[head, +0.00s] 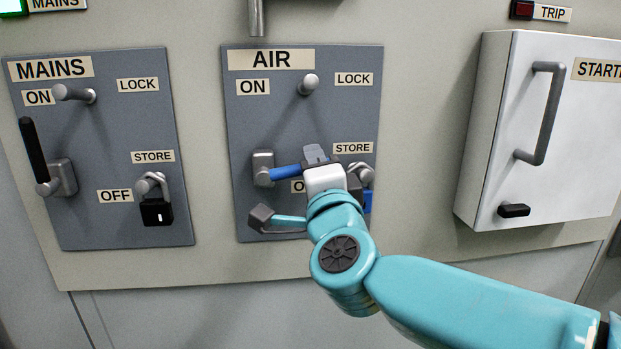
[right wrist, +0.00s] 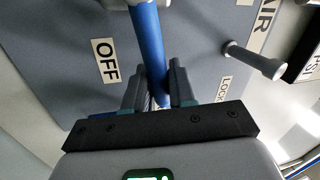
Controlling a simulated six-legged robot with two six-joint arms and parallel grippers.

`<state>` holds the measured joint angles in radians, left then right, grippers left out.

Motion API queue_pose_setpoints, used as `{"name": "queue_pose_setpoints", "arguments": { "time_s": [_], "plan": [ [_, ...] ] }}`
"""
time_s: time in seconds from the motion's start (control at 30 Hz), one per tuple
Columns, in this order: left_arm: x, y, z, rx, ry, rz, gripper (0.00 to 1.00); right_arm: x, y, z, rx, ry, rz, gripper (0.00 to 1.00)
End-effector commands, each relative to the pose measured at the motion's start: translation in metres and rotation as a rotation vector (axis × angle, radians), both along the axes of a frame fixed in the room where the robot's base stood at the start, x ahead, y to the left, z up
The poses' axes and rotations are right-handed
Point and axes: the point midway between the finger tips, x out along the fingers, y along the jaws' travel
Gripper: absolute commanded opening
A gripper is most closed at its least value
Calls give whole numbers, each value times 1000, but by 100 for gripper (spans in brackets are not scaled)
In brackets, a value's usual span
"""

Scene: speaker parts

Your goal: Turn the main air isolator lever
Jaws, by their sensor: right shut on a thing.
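The main air isolator lever (head: 286,174) is a blue bar on the grey AIR panel (head: 240,120). It extends right from its grey pivot (head: 263,169), nearly level, between the ON and OFF labels. My right gripper (head: 314,160) is shut on the lever toward its free end, hiding that end. In the right wrist view, the grey fingers of the gripper (right wrist: 158,90) lie on either side of the blue lever (right wrist: 148,45). The OFF label (right wrist: 106,62) shows beside it there and is partly hidden in the head view. My left gripper is not in view.
A metal peg (head: 308,84) sticks out above the lever. A blue padlock (head: 368,201), partly hidden by my wrist, hangs under STORE. The MAINS panel (head: 110,110) has a black lever (head: 33,150) and black padlock (head: 156,211). A white STARTER box (head: 490,130) protrudes at right.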

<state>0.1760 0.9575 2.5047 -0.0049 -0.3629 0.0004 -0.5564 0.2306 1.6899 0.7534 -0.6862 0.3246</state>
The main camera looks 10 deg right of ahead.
Motion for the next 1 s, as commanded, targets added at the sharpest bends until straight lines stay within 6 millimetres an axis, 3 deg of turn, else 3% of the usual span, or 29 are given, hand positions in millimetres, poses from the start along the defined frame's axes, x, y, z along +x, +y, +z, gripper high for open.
{"name": "queue_pose_setpoints", "arguments": {
  "time_s": [0.03, 0.3, 0.9, 0.93, 1.0],
  "plan": [
    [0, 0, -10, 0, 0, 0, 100, 0, -1, -8, 27, 0, -2, 0],
    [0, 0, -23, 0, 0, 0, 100, 0, -2, -14, 138, 1, -2, 0],
    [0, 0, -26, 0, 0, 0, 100, 0, -2, -16, 177, 3, -3, 0],
    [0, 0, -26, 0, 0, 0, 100, 0, -2, -16, 177, 3, -3, 28],
    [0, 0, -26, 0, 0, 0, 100, 0, -2, -16, 177, 3, -3, 43]
  ]
}}
